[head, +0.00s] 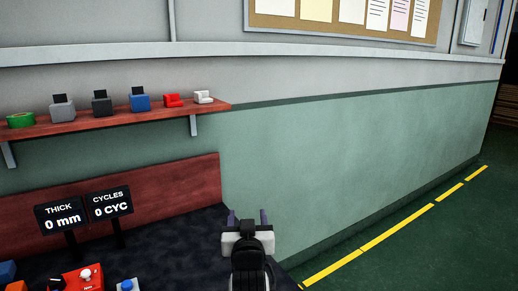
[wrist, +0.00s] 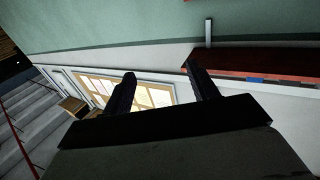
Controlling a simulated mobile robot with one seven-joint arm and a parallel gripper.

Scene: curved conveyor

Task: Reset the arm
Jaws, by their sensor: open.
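My gripper (head: 248,217) shows at the lower middle of the head view, in front of the green wall and the right end of the dark worktop. Its two fingers point up and stand apart, with nothing between them. In the wrist view my gripper (wrist: 158,78) also shows two dark fingers spread open and empty. Past them the picture is tilted, with the wall, the notice board and the underside of the shelf in sight.
A wooden shelf (head: 150,115) with several small items is on the wall at left. The dark worktop (head: 165,242) carries two displays (head: 109,204), reading 0 mm and 0 CYC, and a red control box (head: 80,279). Floor (head: 440,250) at right is clear, with a yellow line (head: 395,232).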

